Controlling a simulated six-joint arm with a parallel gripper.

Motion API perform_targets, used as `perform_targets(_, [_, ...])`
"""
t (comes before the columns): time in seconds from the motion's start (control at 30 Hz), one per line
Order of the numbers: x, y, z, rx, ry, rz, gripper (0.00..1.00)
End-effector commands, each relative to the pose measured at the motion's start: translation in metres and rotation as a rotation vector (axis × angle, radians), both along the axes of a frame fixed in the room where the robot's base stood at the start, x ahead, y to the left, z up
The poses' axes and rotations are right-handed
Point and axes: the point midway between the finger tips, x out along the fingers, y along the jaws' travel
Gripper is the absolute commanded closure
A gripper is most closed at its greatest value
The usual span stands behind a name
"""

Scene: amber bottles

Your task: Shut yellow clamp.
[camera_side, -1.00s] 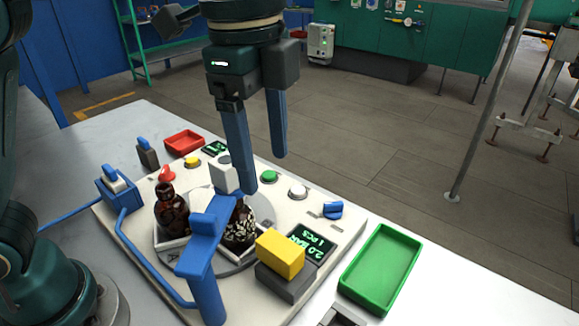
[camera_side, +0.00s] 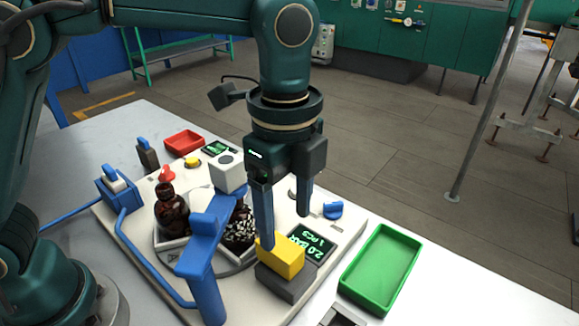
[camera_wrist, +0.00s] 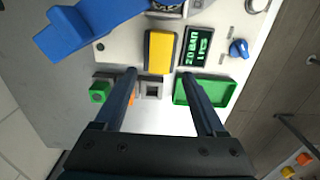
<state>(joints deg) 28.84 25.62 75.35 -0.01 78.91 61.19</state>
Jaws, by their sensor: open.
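The yellow clamp (camera_side: 285,258) is a yellow block on a dark grey base at the near right of the white panel. In the wrist view the yellow block (camera_wrist: 160,52) lies just beyond my fingertips, centred between them. My gripper (camera_side: 285,230) points down over the clamp with its two fingers apart and nothing between them. In the side view the left finger overlaps the block's upper left edge; whether it touches cannot be told. The wrist view shows my gripper (camera_wrist: 160,76) open too. Whether the clamp is open or shut is not clear.
A blue post (camera_side: 205,260) with a white head stands left of the clamp, close to my gripper. Amber bottles (camera_side: 172,210) stand on the round plate behind it. A lit display (camera_side: 313,244) and blue knob (camera_side: 333,210) lie right. A green tray (camera_side: 382,268) is empty.

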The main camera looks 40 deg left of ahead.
Motion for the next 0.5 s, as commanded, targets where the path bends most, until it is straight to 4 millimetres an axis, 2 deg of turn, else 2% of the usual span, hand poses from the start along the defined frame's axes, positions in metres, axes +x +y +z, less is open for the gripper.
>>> perform_targets(0.03, [-0.001,0.001,-0.01,0.004,0.007,0.0,0.28])
perform_targets(0.5, [-0.001,0.001,-0.062,0.003,0.006,0.001,0.28])
